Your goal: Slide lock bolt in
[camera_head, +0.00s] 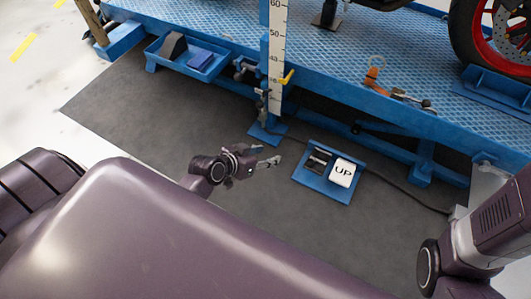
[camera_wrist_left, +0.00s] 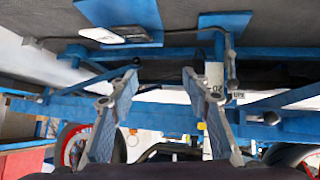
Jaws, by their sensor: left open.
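A blue post with a white measuring scale (camera_head: 277,55) stands at the edge of the blue lift, with a yellow pointer (camera_head: 287,77) on it. A small dark and metal fitting (camera_head: 262,103) sits low at the post's left side; it may be the lock bolt, but it is too small to tell. My left gripper (camera_head: 268,156) is open and empty, in front of the post and apart from it. In the left wrist view my open fingers (camera_wrist_left: 160,75) show nothing between them close by; the post's lower part (camera_wrist_left: 215,75) is beyond the right finger. My right gripper is out of view.
A blue foot pedal plate (camera_head: 322,190) with a white UP pad (camera_head: 343,172) lies on the dark mat right of my left gripper. A blue tray (camera_head: 187,57) hangs on the lift at left. A cable (camera_head: 405,190) crosses the mat. The mat left of my gripper is clear.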

